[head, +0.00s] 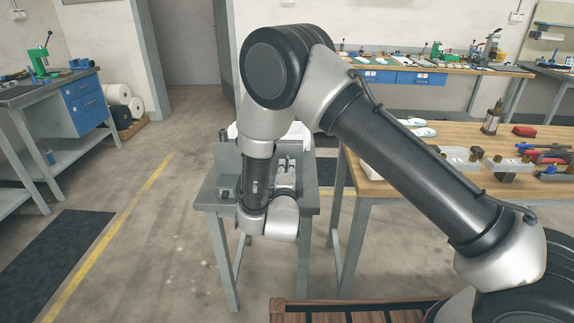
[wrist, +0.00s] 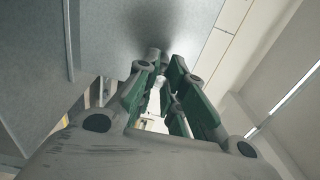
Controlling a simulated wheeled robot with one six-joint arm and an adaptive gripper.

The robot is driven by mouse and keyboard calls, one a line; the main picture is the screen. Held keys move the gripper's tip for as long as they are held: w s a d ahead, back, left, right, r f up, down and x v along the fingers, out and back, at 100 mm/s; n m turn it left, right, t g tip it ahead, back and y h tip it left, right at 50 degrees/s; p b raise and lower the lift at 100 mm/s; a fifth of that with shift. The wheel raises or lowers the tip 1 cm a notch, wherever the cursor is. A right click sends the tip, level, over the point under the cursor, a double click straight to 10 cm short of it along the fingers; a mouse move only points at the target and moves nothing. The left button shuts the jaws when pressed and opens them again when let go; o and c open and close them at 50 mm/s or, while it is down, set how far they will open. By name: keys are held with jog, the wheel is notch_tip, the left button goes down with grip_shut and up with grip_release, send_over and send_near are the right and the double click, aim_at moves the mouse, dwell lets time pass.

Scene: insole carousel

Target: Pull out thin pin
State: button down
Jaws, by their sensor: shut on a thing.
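My gripper (wrist: 160,66) shows in the wrist view, with green-padded fingers close together near a grey surface (wrist: 110,45). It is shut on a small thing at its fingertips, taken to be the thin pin. The pin is too small and too covered by the fingers to make out its shape or how far it sits in its hole. In the head view my arm covers the gripper and the pin. My wrist stands in front of a grey fixture (head: 228,162) on a small grey table (head: 308,200).
A wooden-topped workbench (head: 385,184) with tools and small parts stands close on the right. A shelf bench with blue drawers (head: 82,88) stands at the left. The floor (head: 160,240) left of the small table is clear.

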jog(key=shift+s, duration=0.1)
jog(key=shift+s+a, duration=0.15)
jog(key=shift+s, duration=2.75)
jog(key=shift+r, duration=0.1)
notch_tip(320, 180, up, 7)
